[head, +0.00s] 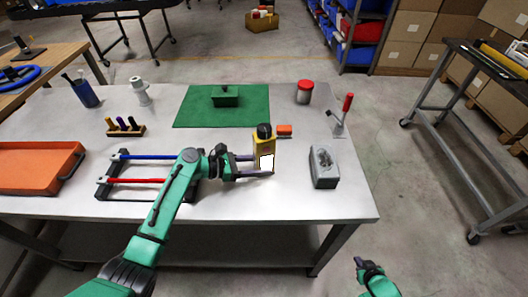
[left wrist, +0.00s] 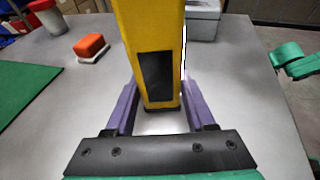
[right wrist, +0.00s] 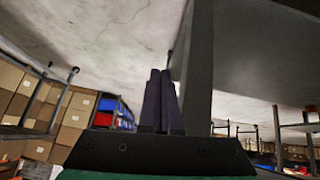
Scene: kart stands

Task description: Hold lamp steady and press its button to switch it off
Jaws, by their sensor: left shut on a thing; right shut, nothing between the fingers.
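The lamp (head: 266,162) is yellow with a dark top and a bright white lit panel. It stands upright near the front middle of the table. My left gripper (head: 259,167) is shut on it from the left, low on its body. In the left wrist view a purple finger stands on each side of the yellow lamp body (left wrist: 150,40), which has a dark panel. The button cannot be made out. My right gripper (head: 366,266) is off the table's front edge, at lower right, away from the lamp. In the right wrist view its fingers (right wrist: 160,75) are together and empty.
An orange-red block (head: 284,130) lies just behind the lamp, and a grey box (head: 324,168) stands to its right. A red-handled tool (head: 342,114) and a red-lidded jar (head: 304,92) are further back. A rack with blue and red rods (head: 128,195) lies under my left arm.

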